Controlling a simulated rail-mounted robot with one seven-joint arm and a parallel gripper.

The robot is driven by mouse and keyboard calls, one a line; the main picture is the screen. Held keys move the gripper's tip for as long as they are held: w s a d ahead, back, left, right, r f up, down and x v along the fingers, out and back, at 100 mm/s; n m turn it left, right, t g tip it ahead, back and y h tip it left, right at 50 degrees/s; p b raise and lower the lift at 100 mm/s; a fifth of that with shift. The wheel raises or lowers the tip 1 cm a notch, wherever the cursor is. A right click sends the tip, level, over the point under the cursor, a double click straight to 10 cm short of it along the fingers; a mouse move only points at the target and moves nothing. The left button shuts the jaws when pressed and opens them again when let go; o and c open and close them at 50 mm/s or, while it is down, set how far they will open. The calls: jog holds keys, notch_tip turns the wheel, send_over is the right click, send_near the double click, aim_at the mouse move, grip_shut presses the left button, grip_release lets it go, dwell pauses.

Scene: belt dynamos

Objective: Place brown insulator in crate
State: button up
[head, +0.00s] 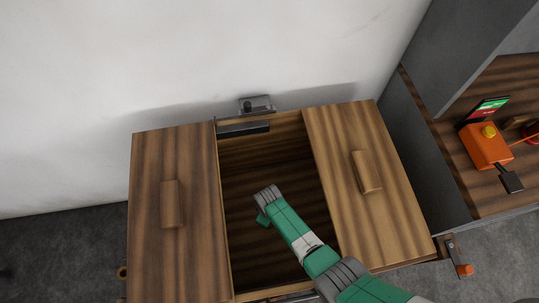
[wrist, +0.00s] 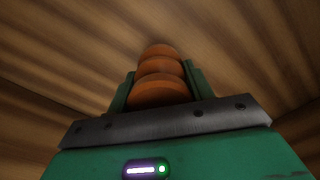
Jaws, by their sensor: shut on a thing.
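The brown insulator (wrist: 158,78) shows in the wrist view as a stack of rounded orange-brown discs between the two green fingers. My gripper (wrist: 158,90) is shut on it. In the head view my gripper (head: 264,218) is over the open middle of the wooden crate (head: 226,240), between its two lid panels. The insulator is hidden from the head view. In the wrist view brown wood boards surround the insulator; I cannot tell whether it touches them.
A left lid panel (head: 150,200) and a right lid panel (head: 385,205), each with a wooden handle, flank the opening. A dark bar (head: 243,129) lies at the back of the opening. A workbench at right holds an orange box (head: 486,148) with a yellow knob.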

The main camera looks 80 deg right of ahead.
jog(key=shift+f+b, duration=0.5)
jog(key=shift+f, duration=1)
jog(key=shift+f, duration=0.15)
jog(key=o, duration=1.2)
notch_tip(320, 180, up, 12)
jog(key=p, duration=0.6)
jog(key=shift+p, duration=0.4)
jog(key=shift+r, duration=0.2)
